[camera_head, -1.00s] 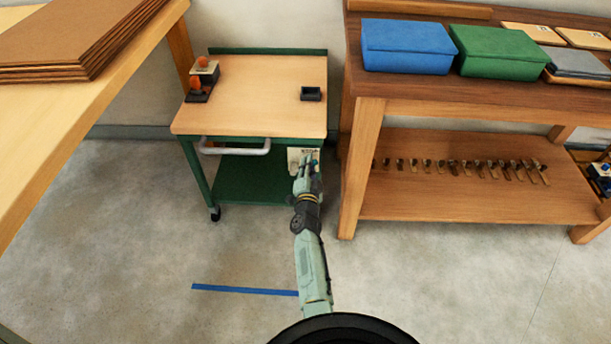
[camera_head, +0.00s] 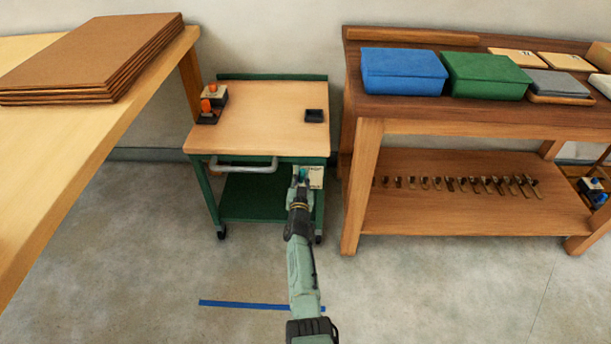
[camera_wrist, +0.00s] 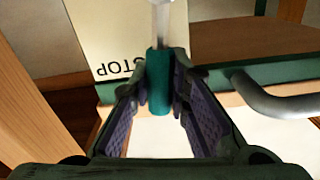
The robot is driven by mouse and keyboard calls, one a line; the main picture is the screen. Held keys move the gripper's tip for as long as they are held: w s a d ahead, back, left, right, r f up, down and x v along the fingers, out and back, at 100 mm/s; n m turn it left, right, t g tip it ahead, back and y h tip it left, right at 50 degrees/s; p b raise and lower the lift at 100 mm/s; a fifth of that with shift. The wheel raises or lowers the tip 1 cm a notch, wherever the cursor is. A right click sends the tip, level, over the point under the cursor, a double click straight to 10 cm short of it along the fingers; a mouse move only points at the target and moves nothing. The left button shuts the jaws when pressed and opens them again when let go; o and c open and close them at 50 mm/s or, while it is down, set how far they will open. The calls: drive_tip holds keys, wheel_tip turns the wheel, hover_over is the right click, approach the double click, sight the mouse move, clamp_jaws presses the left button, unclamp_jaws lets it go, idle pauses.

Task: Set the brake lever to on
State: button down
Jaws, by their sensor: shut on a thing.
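The brake lever has a teal grip (camera_wrist: 158,85) on a pale metal shaft (camera_wrist: 162,18). It is on a cream panel (camera_head: 317,177) at the front right of a green cart (camera_head: 258,118). In the wrist view the panel (camera_wrist: 115,40) shows the word STOP upside down, left of the lever. My gripper (camera_wrist: 161,82) is shut on the teal grip, with one finger on each side. In the head view my gripper (camera_head: 300,174) is at the panel's left side and covers part of it. The other panel lettering is too small to read.
A curved grey handle (camera_head: 243,167) is on the cart front, left of the lever; it also shows in the wrist view (camera_wrist: 270,100). A wooden workbench (camera_head: 362,185) stands close on the right, a pale table (camera_head: 60,150) on the left.

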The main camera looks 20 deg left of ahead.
drive_tip(key=shift+a+r+n, duration=0.2)
drive_tip(key=shift+a+n, duration=0.35)
drive_tip(key=shift+n, duration=0.35)
drive_tip(key=c, duration=1.5)
unclamp_jaws()
drive_tip(key=shift+s+f, duration=0.1)
drive_tip(key=v, duration=1.2)
